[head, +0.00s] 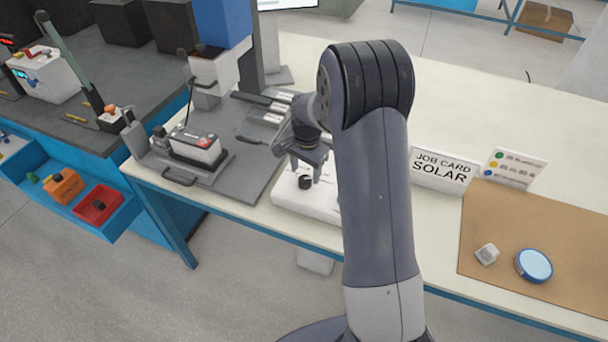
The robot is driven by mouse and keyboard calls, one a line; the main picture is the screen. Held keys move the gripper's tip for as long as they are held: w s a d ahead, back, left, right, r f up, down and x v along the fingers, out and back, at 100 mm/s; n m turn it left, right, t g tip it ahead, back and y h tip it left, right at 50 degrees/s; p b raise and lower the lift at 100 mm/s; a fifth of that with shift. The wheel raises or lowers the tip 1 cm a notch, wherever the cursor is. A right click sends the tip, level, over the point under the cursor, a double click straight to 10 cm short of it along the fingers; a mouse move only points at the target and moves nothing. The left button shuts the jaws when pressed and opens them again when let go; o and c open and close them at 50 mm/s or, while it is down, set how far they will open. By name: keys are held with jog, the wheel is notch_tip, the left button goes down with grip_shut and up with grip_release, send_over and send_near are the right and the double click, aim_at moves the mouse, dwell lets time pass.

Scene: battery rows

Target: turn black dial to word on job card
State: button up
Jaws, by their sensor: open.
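The black dial (305,182) is a small round knob on a white box (288,199) on the table, left of my arm. Its pointer and any words around it are too small to read, and my arm hides part of the box. My gripper (307,172) is open just above the dial, with its fingers pointing down. I cannot tell whether they touch or straddle it. The job card (441,171) stands to the right of my arm and reads "JOB CARD SOLAR".
A battery (196,148) sits on a grey fixture (240,165) left of the white box. A card with coloured dots (514,168) stands beside the job card. A brown mat (560,235) holds a blue round tin (533,265) and a small grey block (487,254). The back right table is clear.

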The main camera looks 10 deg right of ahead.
aim_at(305, 179)
jog(key=shift+f, duration=1.65)
jog(key=c, duration=1)
jog(key=n+b, duration=0.1)
jog(key=n, duration=0.2)
jog(key=shift+f+n+b, duration=0.1)
jog(key=shift+n+b, duration=0.2)
jog(key=shift+b, duration=0.05)
jog(key=shift+n+b, duration=0.65)
jog(key=shift+n, duration=1.35)
